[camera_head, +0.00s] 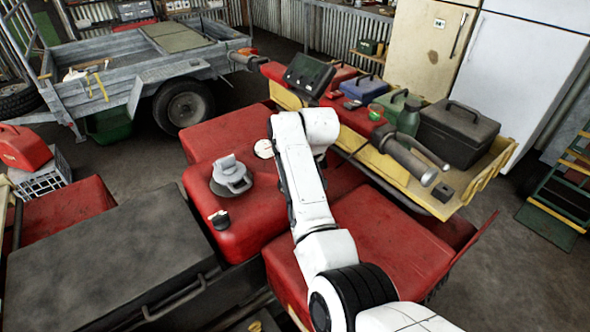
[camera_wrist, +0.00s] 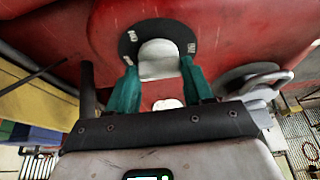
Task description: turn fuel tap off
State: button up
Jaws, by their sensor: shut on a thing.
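The fuel tap appears in the wrist view as a pale grey knob (camera_wrist: 158,58) on a black round plate (camera_wrist: 158,27) with small white markings, set on a red body panel. My gripper (camera_wrist: 159,66) has its two teal fingers on either side of the knob, shut on it. The small markings are too blurred to read surely. In the head view my white arm reaches over the red bodywork (camera_head: 225,140), and my gripper and the held knob are hidden behind it.
A grey cap (camera_head: 231,175) stands on the red tank, left of my arm; it also shows right of my gripper in the wrist view (camera_wrist: 255,78). A small black knob (camera_head: 220,218) sits on the near edge. A loaded yellow rack (camera_head: 455,203) borders the right.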

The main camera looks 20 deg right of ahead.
dwell(0.3)
jog(key=o, duration=1)
jog(key=shift+o, duration=0.2)
jog(key=shift+r, duration=0.15)
jog(key=v, duration=1)
jog(key=shift+s+r+b, duration=0.15)
jog(key=shift+r+b, duration=0.1)
jog(key=shift+b, duration=0.2)
jog(key=shift+d+f, duration=0.1)
jog(key=shift+d, duration=0.05)
